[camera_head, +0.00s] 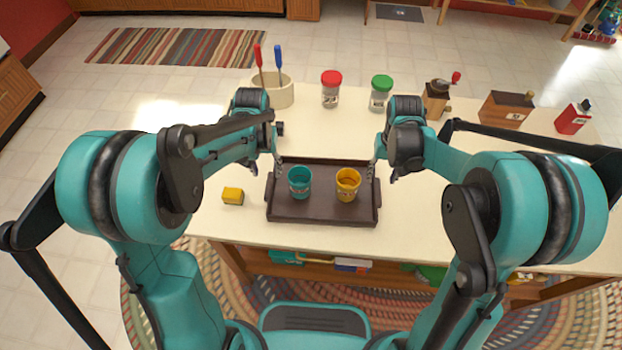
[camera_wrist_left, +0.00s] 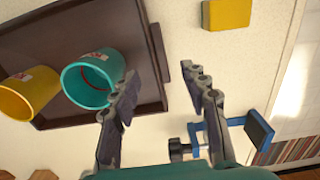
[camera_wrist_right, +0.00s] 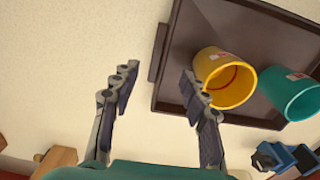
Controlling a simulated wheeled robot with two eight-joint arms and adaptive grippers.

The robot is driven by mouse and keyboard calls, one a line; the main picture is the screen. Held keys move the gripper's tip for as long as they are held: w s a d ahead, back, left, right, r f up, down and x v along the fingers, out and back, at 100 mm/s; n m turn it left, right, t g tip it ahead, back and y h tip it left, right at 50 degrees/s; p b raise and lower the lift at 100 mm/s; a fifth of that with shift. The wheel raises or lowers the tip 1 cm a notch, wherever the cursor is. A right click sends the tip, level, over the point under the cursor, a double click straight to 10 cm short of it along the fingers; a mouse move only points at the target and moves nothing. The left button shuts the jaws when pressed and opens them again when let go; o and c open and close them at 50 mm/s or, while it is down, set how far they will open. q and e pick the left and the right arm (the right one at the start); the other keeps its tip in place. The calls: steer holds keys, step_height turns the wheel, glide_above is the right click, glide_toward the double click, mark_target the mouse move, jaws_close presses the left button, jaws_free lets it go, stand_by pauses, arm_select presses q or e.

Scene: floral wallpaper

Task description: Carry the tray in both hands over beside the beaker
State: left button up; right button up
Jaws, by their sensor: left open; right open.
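The dark brown tray (camera_head: 322,212) lies on the cream table with a teal cup (camera_head: 299,183) and a yellow cup (camera_head: 347,185) upright in it. My left gripper (camera_head: 276,168) is open at the tray's left end; in the left wrist view its fingers (camera_wrist_left: 160,75) appear on either side of the left handle (camera_wrist_left: 188,70). My right gripper (camera_head: 374,172) is open at the right end; in the right wrist view its fingers (camera_wrist_right: 158,75) appear on either side of the right handle (camera_wrist_right: 153,66). A cream beaker-like pot (camera_head: 280,93) holding red- and blue-handled tools stands at the back left.
A yellow block (camera_head: 232,196) lies left of the tray. A blue clamp (camera_wrist_left: 236,133) lies beyond my left gripper.

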mark_target(270, 185)
arm_select(q)
steer(key=shift+s+d, duration=0.1)
steer(key=shift+s, duration=0.1)
arm_select(e)
steer(key=shift+s+d, duration=0.1)
steer(key=shift+s, duration=0.05)
arm_select(q)
steer(key=shift+w+f, duration=0.1)
steer(key=shift+f, duration=3.75)
arm_select(e)
steer(key=shift+f, duration=3.9)
arm_select(q)
jaws_close()
arm_select(e)
jaws_close()
